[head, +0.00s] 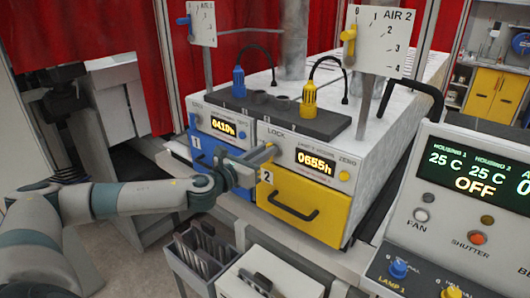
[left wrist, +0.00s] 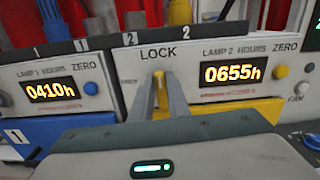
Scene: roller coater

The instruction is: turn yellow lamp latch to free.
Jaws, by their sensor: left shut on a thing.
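The yellow lamp latch (left wrist: 159,82) is a small yellow lever on the grey panel of housing 2, under the word LOCK. It looks about upright in the left wrist view, and its lower part is hidden. My left gripper (left wrist: 160,92) is shut on it, one finger on each side. In the head view the left gripper (head: 262,157) reaches the panel from the left, just above the yellow drawer front (head: 300,202), and its fingers mostly cover the latch. My right gripper is in neither view.
The lamp 2 hours display (head: 315,161) reads 0655h, with a yellow ZERO button (head: 344,176) beside it. The blue housing 1 (head: 222,177) adjoins on the left. A control console (head: 465,190) stands at the right, and a grey bin (head: 205,262) sits below in front.

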